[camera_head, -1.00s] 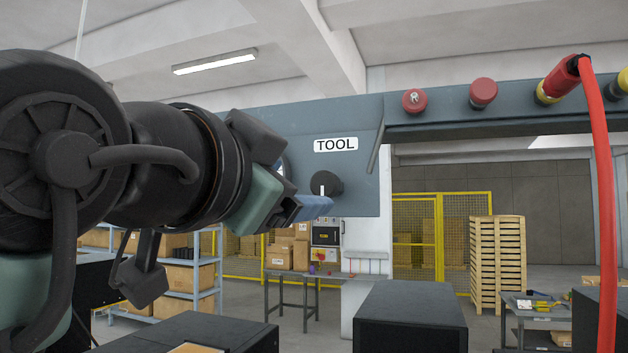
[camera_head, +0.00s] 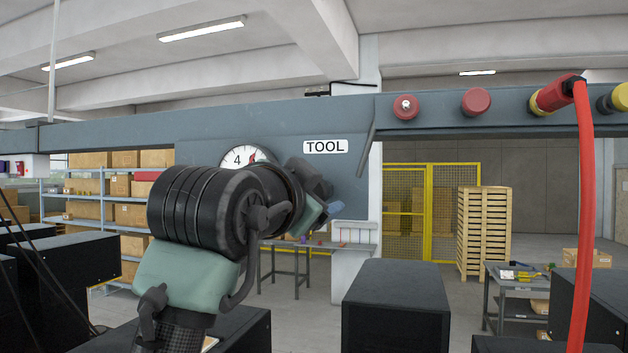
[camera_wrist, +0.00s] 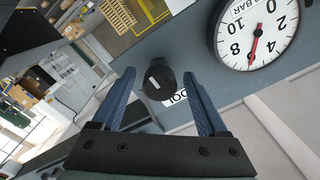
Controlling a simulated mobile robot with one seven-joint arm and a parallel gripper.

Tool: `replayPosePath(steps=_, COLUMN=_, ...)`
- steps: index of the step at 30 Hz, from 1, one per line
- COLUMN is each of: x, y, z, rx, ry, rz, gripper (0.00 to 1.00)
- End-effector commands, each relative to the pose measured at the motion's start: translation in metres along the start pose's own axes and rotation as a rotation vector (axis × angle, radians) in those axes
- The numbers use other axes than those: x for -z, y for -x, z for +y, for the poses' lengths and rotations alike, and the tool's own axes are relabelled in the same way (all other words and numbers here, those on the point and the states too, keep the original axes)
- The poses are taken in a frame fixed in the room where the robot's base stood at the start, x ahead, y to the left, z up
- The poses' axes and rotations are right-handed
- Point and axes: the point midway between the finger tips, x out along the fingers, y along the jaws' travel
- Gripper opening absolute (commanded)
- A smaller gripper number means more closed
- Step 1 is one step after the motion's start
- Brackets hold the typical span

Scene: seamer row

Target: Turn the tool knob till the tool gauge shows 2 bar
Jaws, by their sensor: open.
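The tool knob (camera_wrist: 160,84), black with a white pointer mark, shows in the wrist view between my two blue fingers. My gripper (camera_wrist: 158,76) is open around it, with a gap visible on each side. The white tool gauge (camera_wrist: 272,32) is at the upper right of the wrist view; its red needle points near 6 bar. In the head view the upper part of the gauge (camera_head: 238,154) shows above my arm, with the needle just right of its top. There my gripper (camera_head: 333,210) is at the panel below the TOOL label (camera_head: 325,146), and the knob is hidden.
The grey panel (camera_head: 220,145) carries the gauge and label. Red buttons (camera_head: 476,101) and a red hose (camera_head: 588,200) are along the beam to the right. Black boxes (camera_head: 397,305) stand below in front. A pallet stack (camera_head: 483,232) and yellow fence are farther back.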

Motion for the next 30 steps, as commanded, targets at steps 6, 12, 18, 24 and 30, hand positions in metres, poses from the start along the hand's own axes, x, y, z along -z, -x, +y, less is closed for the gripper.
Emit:
replayPosePath(steps=6, x=-0.0005, y=-0.0016, z=0.0007, rx=0.000, ry=0.000, rz=0.000, gripper=0.76)
replayPosePath(steps=12, x=-0.0005, y=-0.0014, z=0.0006, rx=-0.001, ry=0.000, rz=0.000, gripper=0.51)
replayPosePath(steps=18, x=-0.0004, y=-0.0013, z=0.0006, rx=-0.001, ry=0.000, rz=0.000, gripper=0.15)
replayPosePath(steps=24, x=-0.0004, y=-0.0013, z=0.0006, rx=-0.001, ry=0.001, rz=-0.001, gripper=0.00)
replayPosePath(steps=30, x=-0.0001, y=-0.0016, z=0.0012, rx=-0.002, ry=0.026, rz=0.000, gripper=0.00)
